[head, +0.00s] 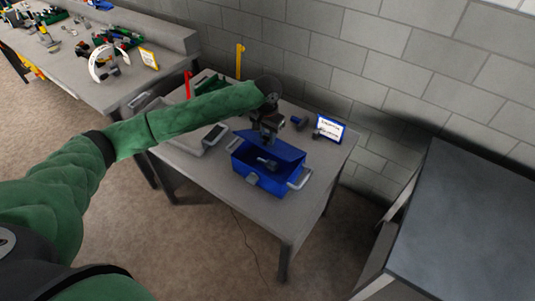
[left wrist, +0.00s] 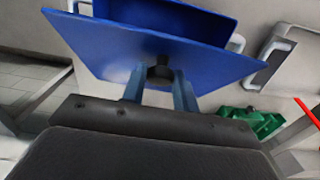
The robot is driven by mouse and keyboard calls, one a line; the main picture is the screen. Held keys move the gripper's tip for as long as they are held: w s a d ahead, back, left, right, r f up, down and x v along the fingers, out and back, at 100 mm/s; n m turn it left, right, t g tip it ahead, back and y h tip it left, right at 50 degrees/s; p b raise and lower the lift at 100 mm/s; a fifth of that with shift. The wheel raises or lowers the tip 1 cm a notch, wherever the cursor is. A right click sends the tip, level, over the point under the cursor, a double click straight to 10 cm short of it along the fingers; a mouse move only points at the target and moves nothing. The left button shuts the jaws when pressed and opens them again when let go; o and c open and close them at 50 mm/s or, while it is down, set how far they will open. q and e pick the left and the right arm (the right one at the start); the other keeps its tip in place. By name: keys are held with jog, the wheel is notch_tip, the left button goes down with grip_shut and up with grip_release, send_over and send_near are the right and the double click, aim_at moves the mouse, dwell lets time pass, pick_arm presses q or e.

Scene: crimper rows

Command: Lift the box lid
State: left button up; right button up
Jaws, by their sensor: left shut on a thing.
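The blue box (head: 262,184) stands on the grey table, with a white handle at each side that shows and a grey latch on its front. Its flat blue lid (head: 284,149) is over the back of the box, tilted, and the front of the inside shows with something grey in it. My left gripper (head: 267,139) is above the lid. In the left wrist view its fingers (left wrist: 160,88) are shut on the dark knob (left wrist: 160,71) of the lid (left wrist: 110,48), with the box (left wrist: 190,14) beyond. Whether the lid's edge touches the box is unclear. My right gripper is out of view.
A grey tray (head: 184,140) with a dark flat item lies left of the box. A framed sign (head: 330,128) and a small blue item (head: 299,121) stand behind it. The table's front (head: 240,205) is clear. A dark-topped table (head: 470,225) stands at right.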

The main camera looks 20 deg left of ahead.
pick_arm(q)
jog(key=shift+w+d+r+p, duration=0.25)
jog(key=shift+w+r+p, duration=0.15)
jog(key=shift+w, duration=0.3)
jog(key=shift+w+d+r+p, duration=0.25)
jog(key=shift+w+r, duration=0.25)
jog(key=shift+w, duration=0.2)
jog(key=shift+w+d+r+p, duration=0.25)
jog(key=shift+w+r, duration=0.1)
jog(key=shift+w, duration=0.2)
jog(key=shift+w+d+r+p, duration=0.15)
jog(key=shift+w+r+p, duration=0.15)
jog(key=shift+w, duration=0.3)
jog(key=shift+w+d+r+p, duration=0.2)
jog(key=shift+w+r, duration=0.15)
jog(key=shift+w, duration=0.2)
jog(key=shift+w, duration=0.1)
